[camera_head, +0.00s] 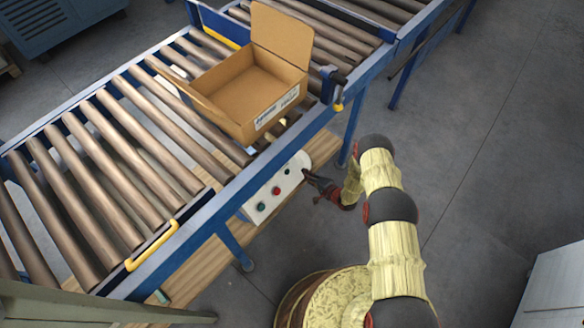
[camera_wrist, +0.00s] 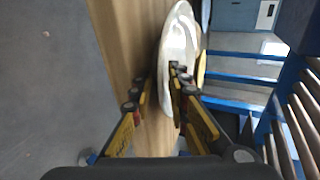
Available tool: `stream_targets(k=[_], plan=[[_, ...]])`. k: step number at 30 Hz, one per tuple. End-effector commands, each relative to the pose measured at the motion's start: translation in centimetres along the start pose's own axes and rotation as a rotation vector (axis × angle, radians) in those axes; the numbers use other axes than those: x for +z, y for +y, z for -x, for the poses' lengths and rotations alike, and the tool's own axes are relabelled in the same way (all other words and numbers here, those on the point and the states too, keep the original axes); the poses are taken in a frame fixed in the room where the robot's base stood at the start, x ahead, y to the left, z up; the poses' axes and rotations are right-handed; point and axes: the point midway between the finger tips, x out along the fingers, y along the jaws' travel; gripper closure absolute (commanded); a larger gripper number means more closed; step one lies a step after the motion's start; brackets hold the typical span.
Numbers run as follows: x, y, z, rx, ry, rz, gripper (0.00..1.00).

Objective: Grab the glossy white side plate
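The glossy white plate (camera_wrist: 184,38) stands on edge in the wrist view, seen at a steep slant as a narrow upright oval. My gripper (camera_wrist: 163,76) reaches to it, with one finger at the plate's left edge and the other in front of its face. The fingertips are close together, with the plate's lower part showing between the fingers. Whether they press on it I cannot tell. In the head view my gripper (camera_head: 312,180) is low beside the conveyor, at the right end of the white button panel (camera_head: 268,194). I cannot make out the plate clearly there.
An open cardboard box (camera_head: 248,92) sits on the roller conveyor (camera_head: 130,140). The conveyor's blue side rail (camera_head: 235,190) runs close above my gripper. A wooden board (camera_wrist: 130,45) lies left of the plate in the wrist view.

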Motion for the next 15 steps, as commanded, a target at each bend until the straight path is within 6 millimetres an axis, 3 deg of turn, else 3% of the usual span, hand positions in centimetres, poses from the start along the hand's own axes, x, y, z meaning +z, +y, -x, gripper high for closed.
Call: stream_targets(k=[6, 15], plan=[[-0.04, -0.08, -0.02, 0.0, 0.001, 0.0, 0.84], [-0.05, -0.06, 0.0, 0.0, 0.001, 0.0, 1.0]])
